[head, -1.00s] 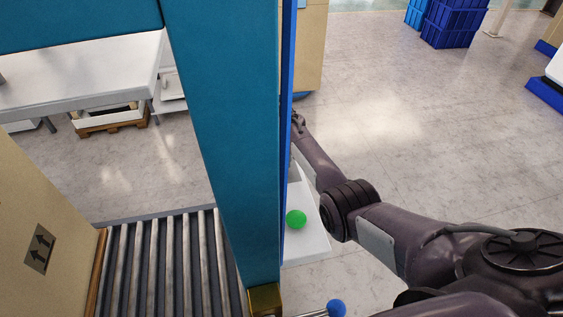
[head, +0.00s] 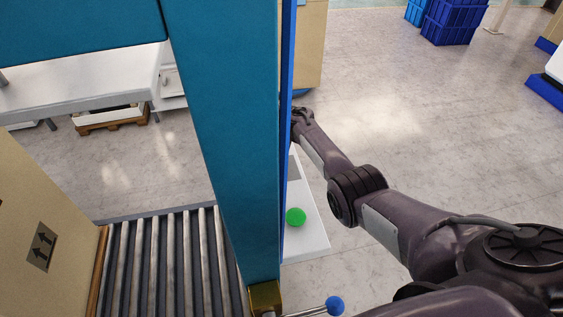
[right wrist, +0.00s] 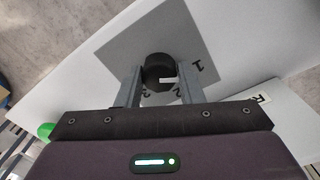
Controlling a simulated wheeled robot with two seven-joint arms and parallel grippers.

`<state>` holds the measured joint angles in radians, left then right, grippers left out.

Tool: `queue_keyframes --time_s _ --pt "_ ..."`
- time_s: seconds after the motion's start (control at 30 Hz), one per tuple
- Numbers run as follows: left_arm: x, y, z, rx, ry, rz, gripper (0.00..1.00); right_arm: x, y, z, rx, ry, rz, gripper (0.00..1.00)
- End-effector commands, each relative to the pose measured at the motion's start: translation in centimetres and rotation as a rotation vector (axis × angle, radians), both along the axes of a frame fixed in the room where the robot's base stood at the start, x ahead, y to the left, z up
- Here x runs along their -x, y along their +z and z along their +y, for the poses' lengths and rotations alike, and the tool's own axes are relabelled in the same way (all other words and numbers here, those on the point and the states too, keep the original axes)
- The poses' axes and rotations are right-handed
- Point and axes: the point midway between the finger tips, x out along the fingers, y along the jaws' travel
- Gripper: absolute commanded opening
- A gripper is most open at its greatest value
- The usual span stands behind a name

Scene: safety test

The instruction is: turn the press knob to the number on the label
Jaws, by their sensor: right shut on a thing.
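The black press knob (right wrist: 158,72) with a white pointer line stands on a grey dial plate (right wrist: 120,48) in the right wrist view. The pointer line points right. A printed digit 1 (right wrist: 199,65) shows at the upper right of the knob; other digits below it are partly hidden by the fingers. My right gripper (right wrist: 158,82) is shut on the knob, with one finger on each side. In the head view the end of my right arm (head: 303,116) is partly hidden behind the teal column. A white label (right wrist: 262,98) with a letter like R is cut off by my gripper body. My left gripper is out of view.
A teal column (head: 225,140) stands beside my right arm. A green button (head: 296,216) sits on the white panel (head: 312,240). A blue-balled lever (head: 335,305) is at the bottom. A roller conveyor (head: 165,260) and a carton (head: 45,215) are left. Open floor lies right.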

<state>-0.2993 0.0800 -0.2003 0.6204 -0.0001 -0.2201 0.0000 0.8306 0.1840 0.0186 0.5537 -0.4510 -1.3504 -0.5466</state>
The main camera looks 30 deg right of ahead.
Motion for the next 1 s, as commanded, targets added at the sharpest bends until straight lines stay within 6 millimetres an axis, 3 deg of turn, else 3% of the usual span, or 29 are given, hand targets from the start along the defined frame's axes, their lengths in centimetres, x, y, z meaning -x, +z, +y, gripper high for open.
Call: queue_keyframes --time_s 0.5,0.53,0.67,1.0 --pt "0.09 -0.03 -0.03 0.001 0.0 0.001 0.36 0.08 -0.12 0.04 0.001 0.022 0.002 0.11" --pt "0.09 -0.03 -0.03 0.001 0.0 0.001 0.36 0.08 -0.13 0.04 0.0 0.022 0.003 0.36" --pt "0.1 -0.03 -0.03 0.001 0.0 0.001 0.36 0.06 -0.1 0.04 0.0 0.021 0.001 0.53" --pt "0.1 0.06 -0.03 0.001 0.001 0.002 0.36 -0.01 0.29 0.04 0.0 0.02 0.0 0.56"
